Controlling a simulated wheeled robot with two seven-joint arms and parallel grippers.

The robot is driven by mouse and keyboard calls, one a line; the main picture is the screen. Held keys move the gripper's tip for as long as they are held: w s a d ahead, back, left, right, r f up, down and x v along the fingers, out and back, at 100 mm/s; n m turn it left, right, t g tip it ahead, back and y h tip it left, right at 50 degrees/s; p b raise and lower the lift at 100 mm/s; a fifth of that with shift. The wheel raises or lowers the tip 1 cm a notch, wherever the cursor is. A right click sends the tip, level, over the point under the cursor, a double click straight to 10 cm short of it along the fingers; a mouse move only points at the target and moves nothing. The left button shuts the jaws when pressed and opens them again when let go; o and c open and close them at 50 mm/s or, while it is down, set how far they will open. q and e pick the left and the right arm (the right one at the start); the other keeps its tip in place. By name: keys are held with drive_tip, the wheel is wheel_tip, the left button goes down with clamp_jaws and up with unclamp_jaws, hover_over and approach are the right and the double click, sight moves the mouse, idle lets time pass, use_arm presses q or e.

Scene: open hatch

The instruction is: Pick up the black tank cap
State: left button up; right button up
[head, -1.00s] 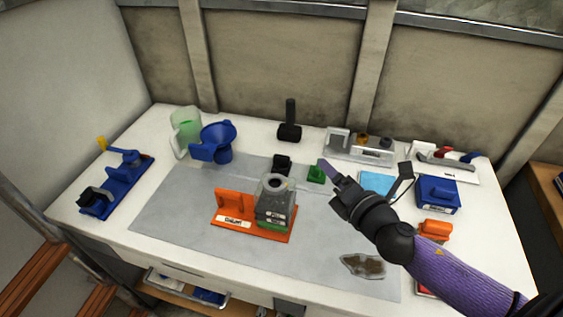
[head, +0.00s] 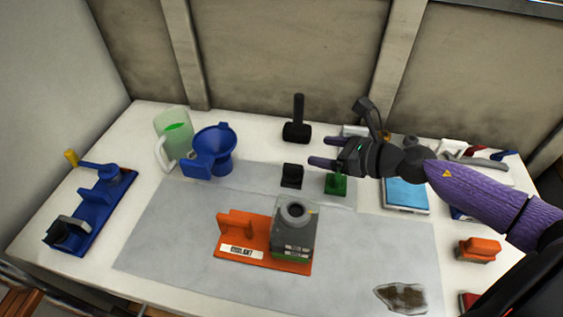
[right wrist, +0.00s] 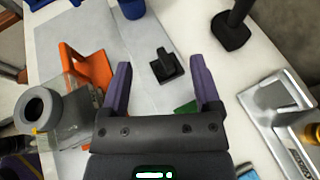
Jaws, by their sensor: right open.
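The black tank cap (head: 291,176), a small block with an upright grip, stands on the grey mat behind the tank (head: 294,228). The tank is grey and see-through with an open round neck, on an orange base. In the right wrist view the cap (right wrist: 165,68) shows between and beyond my finger tips. My right gripper (head: 316,151) is open and empty, above the table, just right of and behind the cap in the head view. It also shows in the right wrist view (right wrist: 161,66), its purple fingers apart. My left gripper is out of view.
A green block (head: 336,184) stands close to the cap's right. A tall black-handled tool (head: 297,122) stands behind it. A blue funnel (head: 214,148) and a jug (head: 172,140) are at left. The mat's front left is clear.

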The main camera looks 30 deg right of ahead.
drive_tip(key=b, duration=0.5)
approach(296, 167)
drive_tip(key=x, duration=0.3)
drive_tip(key=shift+f, duration=0.1)
drive_tip(key=b+x, duration=0.1)
drive_tip(key=x, duration=0.8)
drive_tip(key=shift+w+a+f+b, duration=0.1)
drive_tip(key=shift+w+a+b, duration=0.1)
drive_tip(key=shift+w+b, duration=0.1)
drive_tip(key=shift+c, duration=0.7)
clamp_jaws()
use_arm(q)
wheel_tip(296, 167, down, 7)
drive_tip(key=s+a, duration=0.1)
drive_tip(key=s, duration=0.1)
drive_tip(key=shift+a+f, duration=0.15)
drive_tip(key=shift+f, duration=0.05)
